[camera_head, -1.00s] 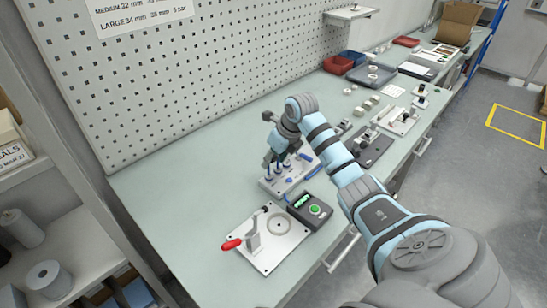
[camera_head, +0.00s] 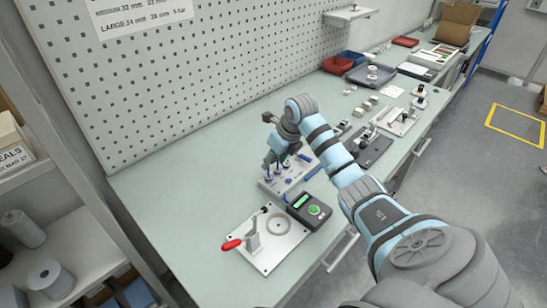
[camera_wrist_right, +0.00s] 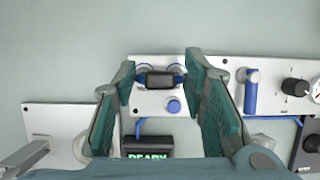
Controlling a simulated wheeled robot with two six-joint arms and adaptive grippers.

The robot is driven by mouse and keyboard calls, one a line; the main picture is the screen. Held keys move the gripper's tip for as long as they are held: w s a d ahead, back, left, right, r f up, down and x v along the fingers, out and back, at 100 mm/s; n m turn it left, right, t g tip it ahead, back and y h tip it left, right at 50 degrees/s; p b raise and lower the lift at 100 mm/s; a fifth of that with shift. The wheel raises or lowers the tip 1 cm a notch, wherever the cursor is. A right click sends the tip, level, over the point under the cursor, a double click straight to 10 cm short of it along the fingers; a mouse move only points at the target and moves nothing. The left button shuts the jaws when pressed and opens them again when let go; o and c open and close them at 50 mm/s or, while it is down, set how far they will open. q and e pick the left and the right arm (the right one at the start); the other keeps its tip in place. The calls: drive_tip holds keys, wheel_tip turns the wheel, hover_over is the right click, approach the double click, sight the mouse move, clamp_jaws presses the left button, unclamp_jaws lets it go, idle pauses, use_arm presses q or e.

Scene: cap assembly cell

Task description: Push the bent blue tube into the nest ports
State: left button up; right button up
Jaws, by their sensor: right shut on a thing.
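My right gripper (camera_head: 274,155) reaches down over the white nest block (camera_head: 265,186) from above. In the right wrist view its two teal fingers (camera_wrist_right: 160,80) are closed on a dark block, which appears to be the grip part of the bent blue tube (camera_head: 278,168). Blue legs show upright below the gripper in the head view. Round ports (camera_wrist_right: 146,69) show just behind the dark block. The fingers hide part of the tube, and I cannot tell how deep its ends sit. My left gripper is not in view.
A control box (camera_head: 310,210) with a green button and lit display stands in front of the nest. A plate with a red-handled clamp (camera_head: 262,243) lies at the front left. Other fixtures (camera_head: 370,145) stand to the right. The table's left part is clear.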

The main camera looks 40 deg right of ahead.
drive_tip(key=shift+f+b, duration=0.65)
drive_tip(key=shift+f, duration=0.25)
idle(0.6)
drive_tip(key=o, duration=1)
drive_tip(key=v, duration=1.2)
drive_tip(key=shift+w, duration=0.1)
